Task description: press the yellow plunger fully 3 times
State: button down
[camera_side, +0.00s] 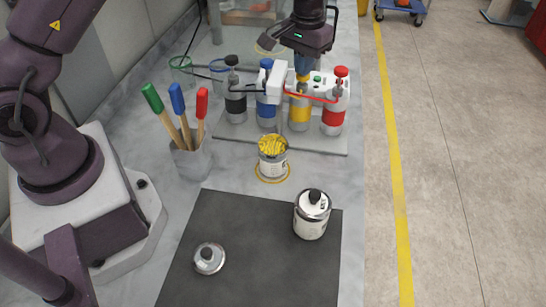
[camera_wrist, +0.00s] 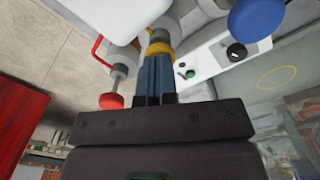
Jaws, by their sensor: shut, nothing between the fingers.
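The yellow plunger (camera_side: 303,77) tops the yellow pump bottle (camera_side: 299,110) in the rack, between the blue and red ones. My gripper (camera_side: 303,68) is shut and empty, pointing down right over the plunger, its fingertips at or touching the head. In the wrist view, the closed blue fingers (camera_wrist: 157,78) end against the yellow plunger head (camera_wrist: 159,47). How far the plunger is pushed down I cannot tell, as the gripper covers its top. An open can with yellow contents (camera_side: 272,158) stands in front of the rack on a yellow ring.
Black (camera_side: 232,62), blue (camera_side: 266,64) and red (camera_side: 341,71) plungers stand close on either side. A brush holder (camera_side: 190,158) stands left. A lidded silver can (camera_side: 311,215) and a loose lid (camera_side: 209,258) are on the dark mat (camera_side: 255,225).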

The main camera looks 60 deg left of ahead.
jog(key=shift+r, duration=2.25)
jog(key=shift+r, duration=0.1)
jog(key=shift+r, duration=2.9)
jog(key=s+r+m+t, duration=0.1)
jog(key=s+r, duration=0.3)
jog(key=s, duration=1)
jog(key=s+d+r+m+t, duration=0.1)
jog(key=s+r+t, duration=0.3)
jog(key=s, duration=1.1)
jog(key=shift+d+r+m+t, duration=0.2)
jog(key=shift+r+m+t, duration=0.1)
jog(key=shift+m, duration=0.2)
